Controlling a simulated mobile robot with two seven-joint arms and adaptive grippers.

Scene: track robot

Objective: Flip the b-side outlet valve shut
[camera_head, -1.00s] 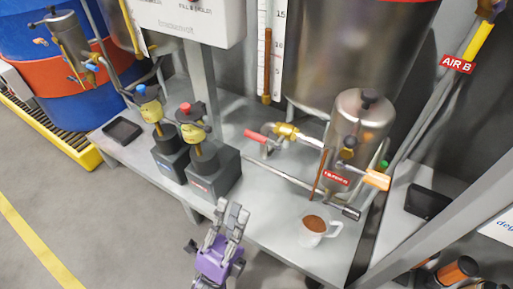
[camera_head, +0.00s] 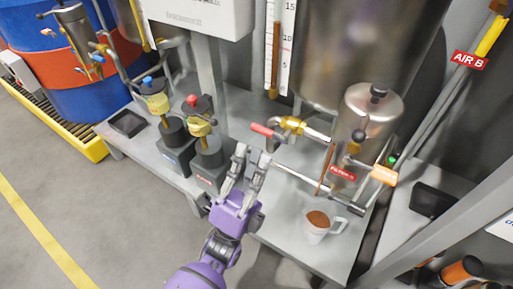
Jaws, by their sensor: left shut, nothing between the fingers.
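A brass valve (camera_head: 292,125) with a red lever handle (camera_head: 262,130) sits on the pipe below the large steel tank, left of the filter canister. The handle points left, roughly in line with the pipe. My left gripper (camera_head: 253,154) is purple with grey fingers. It is shut and empty, with its fingertips just below and left of the red handle in the picture. I cannot tell whether they touch it. My right gripper is not in view.
A cup of brown liquid (camera_head: 318,226) is on the grey bench. Two dark pump blocks with yellow fittings (camera_head: 198,129) stand left. A gauge strip (camera_head: 279,45) hangs above.

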